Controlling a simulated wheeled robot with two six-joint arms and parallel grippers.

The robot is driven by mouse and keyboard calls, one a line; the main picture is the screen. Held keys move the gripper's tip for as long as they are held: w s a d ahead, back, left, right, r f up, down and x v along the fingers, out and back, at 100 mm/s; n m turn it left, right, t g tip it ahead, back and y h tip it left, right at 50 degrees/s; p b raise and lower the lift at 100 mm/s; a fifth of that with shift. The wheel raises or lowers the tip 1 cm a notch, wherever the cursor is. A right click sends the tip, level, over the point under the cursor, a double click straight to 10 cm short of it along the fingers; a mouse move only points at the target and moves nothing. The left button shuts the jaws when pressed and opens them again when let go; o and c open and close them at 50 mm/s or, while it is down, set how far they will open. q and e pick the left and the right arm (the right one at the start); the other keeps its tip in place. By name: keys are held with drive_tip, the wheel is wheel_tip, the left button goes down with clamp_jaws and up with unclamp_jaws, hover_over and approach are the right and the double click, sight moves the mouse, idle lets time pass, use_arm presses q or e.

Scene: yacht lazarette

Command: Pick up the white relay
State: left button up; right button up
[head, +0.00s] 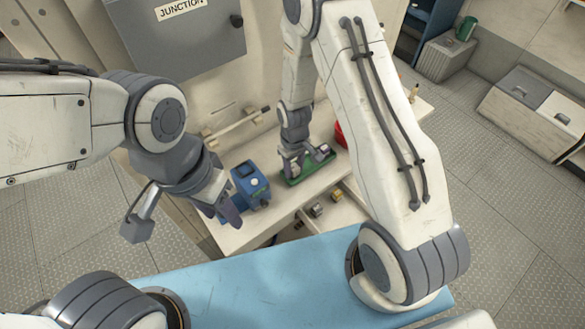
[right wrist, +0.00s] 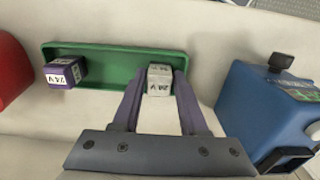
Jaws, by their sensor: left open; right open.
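The white relay (right wrist: 159,80), a small pale block with dark print, is at the right end of a green tray (right wrist: 110,60) in the right wrist view. My right gripper (right wrist: 157,88) is open, its two purple fingers on either side of the relay; I cannot tell whether they touch it. A purple relay with a white 24 V label (right wrist: 65,72) sits at the tray's left end. In the head view my right gripper (head: 293,168) is over the tray (head: 316,166) and hides much of it. My left gripper (head: 228,209) is open and empty, left of the blue device.
A blue device (head: 251,186) stands left of the tray; in the right wrist view it (right wrist: 265,110) is close on the right. A red object (right wrist: 12,68) is at the far left there. Small parts (head: 317,209) lie in front of the tray. A grey junction box (head: 180,40) hangs behind.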

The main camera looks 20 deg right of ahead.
drive_tip(key=shift+f, duration=0.2)
clamp_jaws()
drive_tip(key=shift+r, duration=0.1)
